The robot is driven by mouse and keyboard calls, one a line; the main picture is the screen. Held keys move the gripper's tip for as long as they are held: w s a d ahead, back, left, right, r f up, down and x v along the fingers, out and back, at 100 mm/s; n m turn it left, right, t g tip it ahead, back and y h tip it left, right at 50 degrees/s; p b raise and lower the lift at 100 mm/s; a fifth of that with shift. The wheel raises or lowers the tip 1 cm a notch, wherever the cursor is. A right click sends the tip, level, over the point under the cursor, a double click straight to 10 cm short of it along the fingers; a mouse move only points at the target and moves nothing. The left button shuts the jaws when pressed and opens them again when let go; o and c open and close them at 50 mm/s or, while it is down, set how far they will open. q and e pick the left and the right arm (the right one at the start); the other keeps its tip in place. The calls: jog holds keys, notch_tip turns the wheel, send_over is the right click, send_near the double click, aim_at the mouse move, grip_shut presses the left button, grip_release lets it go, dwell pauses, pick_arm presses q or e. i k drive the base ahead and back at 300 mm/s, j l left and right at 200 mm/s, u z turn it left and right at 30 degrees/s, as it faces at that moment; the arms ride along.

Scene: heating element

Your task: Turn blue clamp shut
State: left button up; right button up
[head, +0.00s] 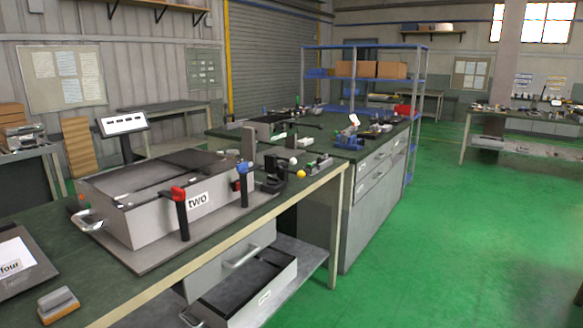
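The blue clamp (243,168) is at the right front corner of the grey box (150,222) labelled "two". Its blue top sits on a dark upright post, beside the box's front wall. The picture is too small to tell whether the clamp is shut. A similar clamp with a red top (178,194) stands at the middle of the box's front side. The box rests on a grey base plate (142,262) on the workbench. Neither of my grippers is in view.
The green-topped workbench (225,232) runs from lower left toward the middle. A yellow knob (301,174) and dark fixtures stand right of the box. A brush-like block (57,303) lies at the front left. Green floor (430,240) is clear to the right.

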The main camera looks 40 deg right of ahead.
aim_at(242, 169)
jog(key=z, duration=0.9)
jog(key=i+l+u, duration=0.15)
jog(key=u, duration=1.2)
jog(key=l+u, duration=0.9)
jog(key=l, duration=0.3)
jog(key=k+l+u, duration=0.2)
jog(key=l, duration=0.3)
jog(key=l+u, duration=0.1)
jog(key=l, duration=0.35)
jog(key=k+l, duration=0.1)
jog(key=l, duration=0.4)
jog(key=u, duration=0.05)
